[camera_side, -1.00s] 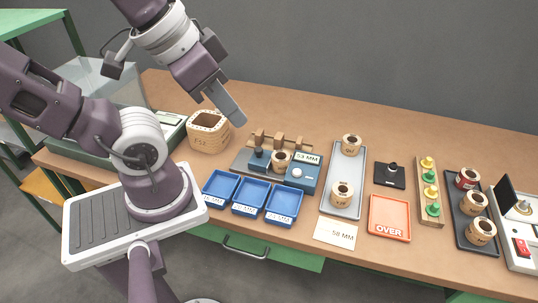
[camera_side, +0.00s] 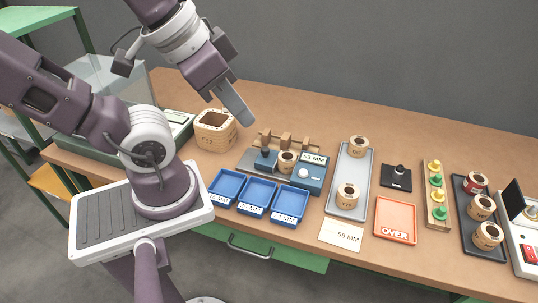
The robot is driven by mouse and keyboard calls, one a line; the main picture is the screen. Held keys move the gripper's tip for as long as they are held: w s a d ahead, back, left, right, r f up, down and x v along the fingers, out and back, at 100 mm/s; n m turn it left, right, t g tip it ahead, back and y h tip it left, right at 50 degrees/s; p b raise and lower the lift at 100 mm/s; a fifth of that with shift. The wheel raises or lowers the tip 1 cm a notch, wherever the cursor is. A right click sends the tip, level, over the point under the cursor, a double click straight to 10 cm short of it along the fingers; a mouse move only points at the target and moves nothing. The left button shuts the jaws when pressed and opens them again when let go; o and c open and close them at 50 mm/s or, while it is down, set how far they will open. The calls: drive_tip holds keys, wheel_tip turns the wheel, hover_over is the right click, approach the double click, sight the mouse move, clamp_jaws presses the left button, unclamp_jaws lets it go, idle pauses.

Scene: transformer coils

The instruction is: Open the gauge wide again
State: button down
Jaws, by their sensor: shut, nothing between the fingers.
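The gauge (camera_side: 312,180) is a blue-grey block with a white knob, a dark knob at its left and a label reading 53 MM. A wooden coil (camera_side: 287,162) sits in it, between the dark knob and the labelled part; whether the jaws touch it I cannot tell. My gripper (camera_side: 244,118) is shut and empty. It hangs above the table, up and left of the gauge, clear of everything.
Three blue trays (camera_side: 237,204) stand in front of the gauge. A wooden pot (camera_side: 216,144) stands at its left. A grey tray (camera_side: 334,206) with two coils, a 58 MM card (camera_side: 341,235) and an orange OVER tray (camera_side: 381,230) are at its right.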

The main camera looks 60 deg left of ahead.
drive_tip(key=c, duration=2.2)
unclamp_jaws()
drive_tip(key=c, duration=1.8)
unclamp_jaws()
drive_tip(key=shift+w, duration=0.15)
drive_tip(key=o, duration=0.6)
drive_tip(key=w+a+g, duration=0.1)
drive_tip(key=w, duration=0.2)
drive_tip(key=w+a+f+g, duration=0.1)
drive_tip(key=w+a, duration=0.1)
drive_tip(key=w, duration=0.1)
drive_tip(key=w+a+g+y, duration=0.1)
drive_tip(key=w+a, duration=0.1)
drive_tip(key=w, duration=0.1)
drive_tip(key=shift+a+f+g, duration=0.2)
drive_tip(key=shift+f+g, duration=0.1)
drive_tip(key=shift+f, duration=0.05)
drive_tip(key=shift+c, duration=0.2)
drive_tip(key=g, duration=0.6)
approach(266, 148)
drive_tip(key=shift+g+h, duration=0.3)
drive_tip(key=shift+h, duration=0.2)
drive_tip(key=x, duration=0.8)
drive_tip(key=shift+w+a+f, duration=0.1)
drive_tip(key=shift+a, duration=0.3)
drive_tip(key=shift+f, duration=0.35)
drive_tip(key=shift+c, duration=0.2)
